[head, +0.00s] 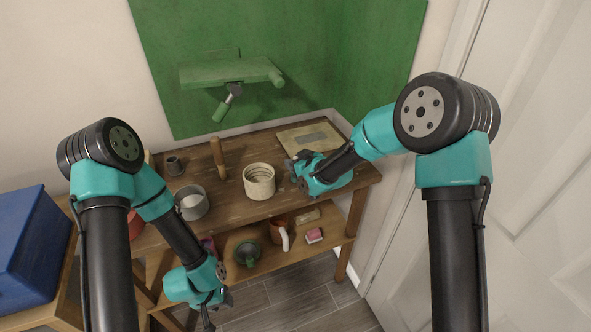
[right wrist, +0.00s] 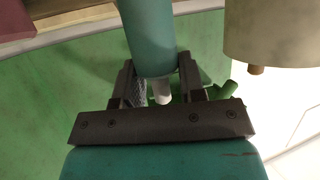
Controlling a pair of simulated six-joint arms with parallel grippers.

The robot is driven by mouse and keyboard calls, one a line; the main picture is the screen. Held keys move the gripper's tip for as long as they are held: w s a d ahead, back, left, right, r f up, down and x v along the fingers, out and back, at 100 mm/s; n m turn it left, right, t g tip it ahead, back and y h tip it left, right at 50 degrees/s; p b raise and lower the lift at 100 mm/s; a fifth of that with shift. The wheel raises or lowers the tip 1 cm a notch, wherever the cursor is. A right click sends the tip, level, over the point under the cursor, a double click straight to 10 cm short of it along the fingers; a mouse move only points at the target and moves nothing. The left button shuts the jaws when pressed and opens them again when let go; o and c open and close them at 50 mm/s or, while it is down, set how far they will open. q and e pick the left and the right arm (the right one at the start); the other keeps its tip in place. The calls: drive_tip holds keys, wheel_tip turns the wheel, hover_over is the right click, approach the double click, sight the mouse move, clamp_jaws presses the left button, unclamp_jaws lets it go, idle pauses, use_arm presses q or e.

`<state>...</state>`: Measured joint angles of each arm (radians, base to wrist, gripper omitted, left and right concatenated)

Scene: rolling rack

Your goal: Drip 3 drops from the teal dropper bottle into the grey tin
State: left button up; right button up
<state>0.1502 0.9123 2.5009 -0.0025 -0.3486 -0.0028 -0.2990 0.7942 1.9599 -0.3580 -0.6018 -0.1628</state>
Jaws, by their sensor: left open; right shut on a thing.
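The teal dropper bottle (right wrist: 150,38) is held in my right gripper (right wrist: 160,90); its white tip shows between the fingers in the right wrist view. In the head view my right gripper (head: 298,166) is above the right part of the tabletop, just right of a cream ribbed pot; the bottle cannot be made out there. The grey tin (head: 192,204) stands upright at the table's front left, open at the top and left of the pot, apart from both grippers. My left gripper (head: 214,305) is open and empty, low in front of the table.
The cream pot (head: 259,184) stands between the tin and my right gripper. A wooden peg (head: 217,155) and small dark cup (head: 174,165) stand behind the tin. A flat board (head: 325,131) lies at back right. The lower shelf holds a green mug (head: 247,253) and pink box (head: 314,236).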

drive_tip(key=shift+r, duration=0.15)
drive_tip(key=shift+r, duration=0.6)
wheel_tip(320, 180, up, 2)
drive_tip(key=shift+r, duration=0.1)
drive_tip(key=s, duration=0.5)
drive_tip(key=s+r, duration=0.1)
drive_tip(key=s, duration=1)
drive_tip(key=shift+r, duration=0.15)
